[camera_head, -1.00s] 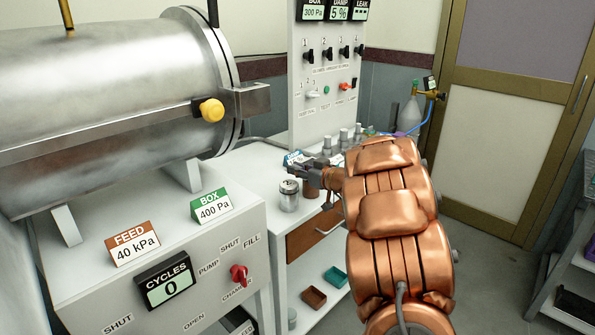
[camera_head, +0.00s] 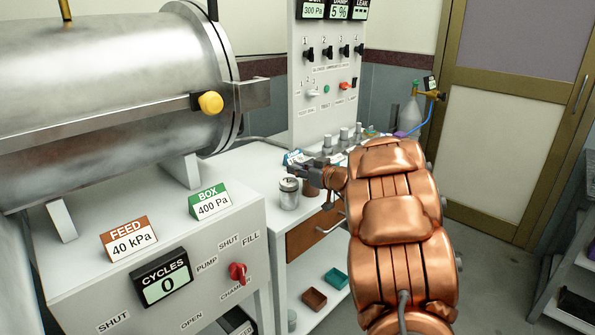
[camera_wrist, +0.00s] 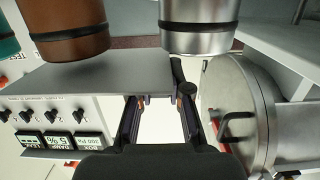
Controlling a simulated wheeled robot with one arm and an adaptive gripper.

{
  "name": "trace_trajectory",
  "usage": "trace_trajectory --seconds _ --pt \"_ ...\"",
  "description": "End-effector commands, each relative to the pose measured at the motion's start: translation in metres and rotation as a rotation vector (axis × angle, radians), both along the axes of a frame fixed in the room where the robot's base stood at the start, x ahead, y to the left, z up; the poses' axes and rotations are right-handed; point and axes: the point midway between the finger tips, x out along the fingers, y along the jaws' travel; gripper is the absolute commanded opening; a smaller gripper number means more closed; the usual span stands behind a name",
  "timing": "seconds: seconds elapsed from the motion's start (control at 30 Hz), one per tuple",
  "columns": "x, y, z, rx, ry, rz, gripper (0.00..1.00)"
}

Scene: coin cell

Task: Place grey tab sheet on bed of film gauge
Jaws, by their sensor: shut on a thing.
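In the wrist view, a flat grey sheet (camera_wrist: 95,82) extends left from my fingertips. It looks like the grey tab sheet, held at its right end. My gripper (camera_wrist: 161,99) is shut on it, its two dark fingers reaching up from the bottom of that view. In the head view my gripper (camera_head: 297,170) is small and dark at the end of my copper arm, just above and behind a silver lidded jar (camera_head: 288,194). The sheet is not distinguishable there. I cannot pick out the film gauge or its bed in either view.
A brown jar (camera_wrist: 62,32) and the silver jar stand close to the sheet in the wrist view. A large steel chamber (camera_head: 110,80) is left. A switch panel (camera_head: 325,85) stands behind. Several metal posts (camera_head: 344,134) are crowded on the bench beyond my gripper. Open floor lies right.

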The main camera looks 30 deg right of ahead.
Motion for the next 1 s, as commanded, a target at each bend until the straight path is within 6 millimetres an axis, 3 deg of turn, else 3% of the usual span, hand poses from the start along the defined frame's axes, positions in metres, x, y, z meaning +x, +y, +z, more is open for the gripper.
trace_trajectory --seconds 0.1,0.13,0.37,1.0 --pt "0.0 0.0 0.0 0.0 0.0 0.0 0.0" --pt "0.0 0.0 0.0 0.0 0.0 0.0 0.19" --pt "0.0 0.0 0.0 0.0 0.0 0.0 0.42" --pt "0.0 0.0 0.012 0.001 0.0 0.001 0.42"
